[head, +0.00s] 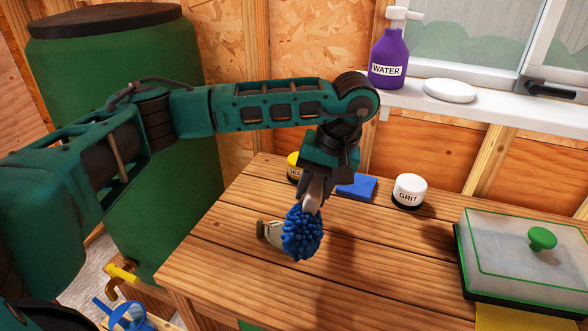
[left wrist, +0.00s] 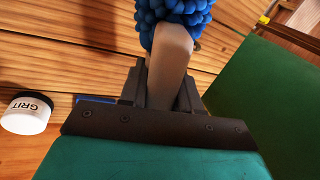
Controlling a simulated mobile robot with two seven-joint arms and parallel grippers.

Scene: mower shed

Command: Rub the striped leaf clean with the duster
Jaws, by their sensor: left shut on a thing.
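The duster has a bobbly blue head (head: 302,235) and a pale handle (left wrist: 172,52). My left gripper (head: 314,190) is shut on the handle and holds the duster head-down over the wooden bench (head: 215,245). A small pale grey-green thing, seemingly the leaf (head: 268,232), lies on the bench just left of the duster head. The head hides part of it, and I cannot make out its stripes or whether the two touch. In the left wrist view the duster head (left wrist: 175,12) shows at the top edge; the leaf is not seen there. My right gripper is not in view.
Behind the gripper are a yellow jar (head: 293,165), a blue pad (head: 357,186) and a GRIT jar (head: 409,191). A lidded box (head: 530,255) stands at right. A purple WATER bottle (head: 388,55) is on the sill. A green barrel (head: 120,160) stands left. Bench right of the duster is clear.

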